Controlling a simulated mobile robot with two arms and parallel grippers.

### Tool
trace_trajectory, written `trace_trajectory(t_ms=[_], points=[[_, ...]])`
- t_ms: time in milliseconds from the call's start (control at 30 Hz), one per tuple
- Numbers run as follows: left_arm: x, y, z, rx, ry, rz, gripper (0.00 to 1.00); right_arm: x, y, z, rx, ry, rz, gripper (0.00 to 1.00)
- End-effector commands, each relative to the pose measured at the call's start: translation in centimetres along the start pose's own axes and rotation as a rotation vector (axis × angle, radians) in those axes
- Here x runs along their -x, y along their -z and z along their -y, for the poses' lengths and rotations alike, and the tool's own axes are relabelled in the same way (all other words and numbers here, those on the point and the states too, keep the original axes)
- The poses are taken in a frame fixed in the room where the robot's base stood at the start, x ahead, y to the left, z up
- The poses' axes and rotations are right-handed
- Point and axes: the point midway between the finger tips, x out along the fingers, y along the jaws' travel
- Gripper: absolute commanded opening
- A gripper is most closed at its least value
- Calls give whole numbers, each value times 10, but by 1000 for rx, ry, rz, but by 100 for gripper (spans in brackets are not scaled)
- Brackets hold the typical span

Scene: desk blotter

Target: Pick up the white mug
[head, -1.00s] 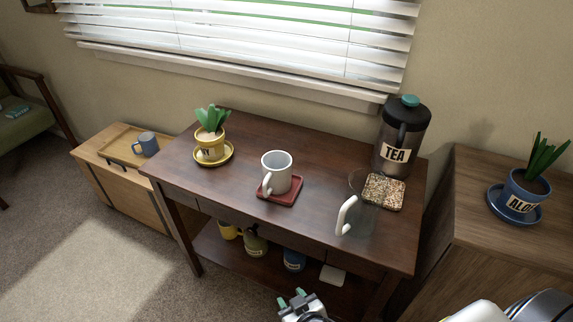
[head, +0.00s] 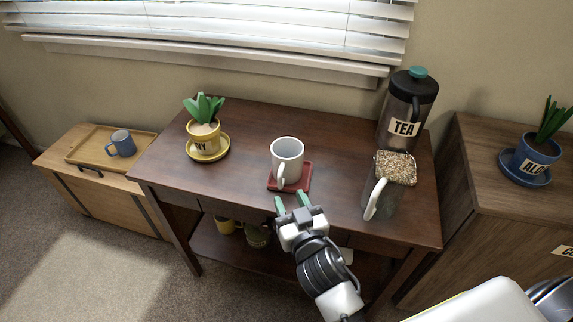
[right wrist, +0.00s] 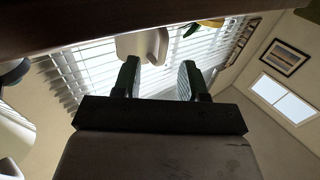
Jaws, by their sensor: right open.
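The white mug (head: 287,160) stands upright on a red coaster (head: 302,187) at the middle of the dark table, its handle facing the front edge. My right gripper (head: 292,201) is open and empty, just in front of the mug and apart from it, with green-tipped fingers toward it. In the right wrist view, which looks upside down, the open gripper (right wrist: 160,66) shows a pale shape that looks like the mug (right wrist: 139,45) beyond the left finger. My left gripper is not in view.
A clear vessel with a white handle and speckled top (head: 395,168) stands right of the mug, before the tea canister (head: 403,110). A yellow potted plant (head: 205,135) stands at the left. A blue mug (head: 121,144) sits on a low cabinet. Bare tabletop (head: 245,125) lies behind the mug.

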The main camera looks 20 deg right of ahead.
Motion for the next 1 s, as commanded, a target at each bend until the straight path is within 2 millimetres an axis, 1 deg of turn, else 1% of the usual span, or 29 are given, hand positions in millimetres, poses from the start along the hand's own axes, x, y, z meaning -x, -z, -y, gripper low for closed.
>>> trace_trajectory(t_ms=[133,300,400,500,667,700,967,1000], points=[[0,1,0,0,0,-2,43,-13,2,1,0,1,-3,42],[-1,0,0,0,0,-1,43,-39,4,3,2,1,-2,42],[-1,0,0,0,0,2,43,-50,4,3,1,0,0,42],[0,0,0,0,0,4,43,-54,3,3,0,0,2,42],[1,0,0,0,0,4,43,-54,3,3,0,0,2,42],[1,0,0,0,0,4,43,-53,3,3,0,0,2,41],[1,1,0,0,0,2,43,-53,3,3,-1,0,2,1],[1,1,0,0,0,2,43,-53,3,3,-1,0,2,0]])
